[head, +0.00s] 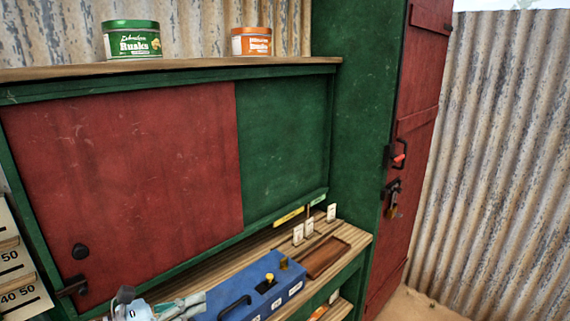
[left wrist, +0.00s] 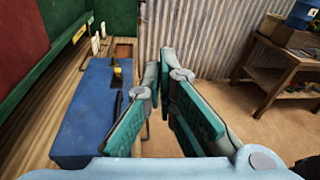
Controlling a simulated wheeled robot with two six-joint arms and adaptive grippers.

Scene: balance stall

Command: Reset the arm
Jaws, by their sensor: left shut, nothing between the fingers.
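My left gripper (head: 190,303) is low in the head view, to the left of a blue box (head: 262,283). Its teal-padded fingers also show in the left wrist view (left wrist: 161,75), with their tips close together and nothing between them. In that view the blue box (left wrist: 84,110) lies to the left of the fingers, apart from them as far as I can tell. My right gripper is in neither view.
A wooden counter (head: 356,238) carries the blue box, a brown tray (head: 345,243) and small white cards. Behind it are a red sliding panel (head: 130,170) and a green cabinet. Two tins stand on the shelf above. A wooden table (left wrist: 275,62) stands at the right in the wrist view.

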